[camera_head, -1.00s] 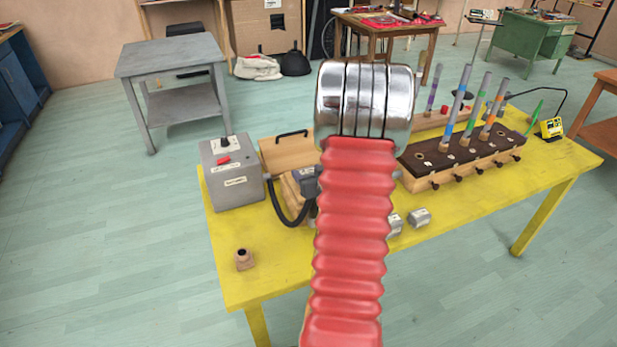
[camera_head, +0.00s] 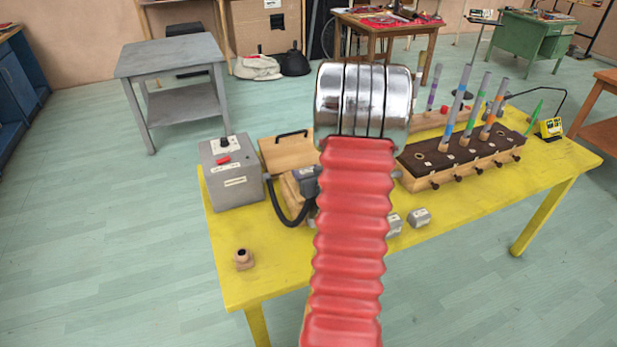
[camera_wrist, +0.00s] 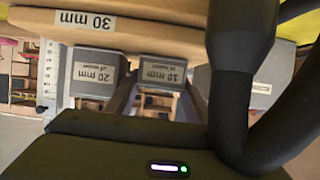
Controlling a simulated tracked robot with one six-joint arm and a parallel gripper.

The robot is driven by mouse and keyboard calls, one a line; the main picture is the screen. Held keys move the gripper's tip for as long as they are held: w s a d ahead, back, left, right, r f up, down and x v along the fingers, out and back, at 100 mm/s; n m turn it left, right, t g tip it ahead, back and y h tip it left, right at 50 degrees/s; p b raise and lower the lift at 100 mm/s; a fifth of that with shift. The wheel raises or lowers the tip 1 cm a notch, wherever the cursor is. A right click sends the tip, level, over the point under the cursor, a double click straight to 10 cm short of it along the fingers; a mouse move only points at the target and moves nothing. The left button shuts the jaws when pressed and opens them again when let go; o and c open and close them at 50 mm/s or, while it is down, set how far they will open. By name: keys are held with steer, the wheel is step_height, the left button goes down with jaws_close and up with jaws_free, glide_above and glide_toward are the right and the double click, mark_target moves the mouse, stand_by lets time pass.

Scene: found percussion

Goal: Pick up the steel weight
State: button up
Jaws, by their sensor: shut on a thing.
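Two small grey metal blocks with white labels lie on the yellow table, one (camera_head: 419,217) right of my red arm and one (camera_head: 394,225) partly behind it. I cannot tell which thing is the steel weight. In the wrist view, grey blocks marked 20 mm (camera_wrist: 93,80) and 10 mm (camera_wrist: 163,72) stand side by side below a wooden piece marked 30 mm (camera_wrist: 120,28). My gripper is hidden behind my arm in the head view. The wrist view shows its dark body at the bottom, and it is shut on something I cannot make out.
A grey switch box (camera_head: 232,175) and a small brown socket (camera_head: 243,259) are on the left of the yellow table (camera_head: 400,240). A wooden rack with upright tubes (camera_head: 460,160) stands at the right. A black hose (camera_wrist: 235,90) crosses the wrist view.

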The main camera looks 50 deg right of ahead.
mark_target(308, 171)
steer(key=shift+c, duration=1.1)
steer(key=shift+r, duration=0.1)
step_height(308, 171, up, 10)
steer(key=shift+f, duration=0.1)
